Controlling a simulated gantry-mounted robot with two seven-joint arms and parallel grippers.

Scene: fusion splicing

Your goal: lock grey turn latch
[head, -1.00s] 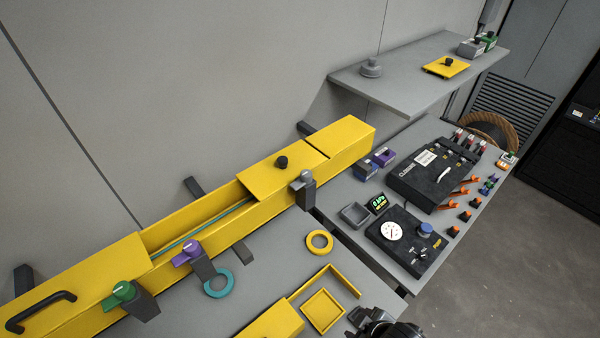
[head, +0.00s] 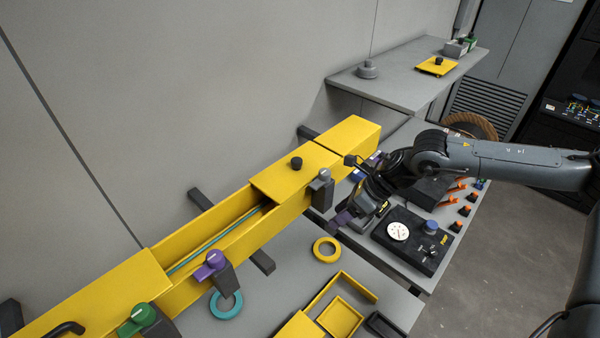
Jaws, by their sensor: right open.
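The grey turn latch (head: 324,176) is a small light-grey knob on a dark grey post. It stands at the front side of the long yellow duct (head: 225,220), near the duct's right-hand cover (head: 296,178). My right gripper (head: 343,219) is open, to the right of and a little below the latch in the picture, apart from it. Its fingers are small and partly blurred against the bench. The purple latch (head: 212,262) and the green latch (head: 141,317) sit further left along the duct. My left gripper is out of view.
A yellow ring (head: 326,250), a teal ring (head: 226,305) and a yellow square tray (head: 340,318) lie on the bench in front. A black device with a white dial (head: 398,231) stands to the right, below my arm. A grey shelf (head: 400,82) hangs behind.

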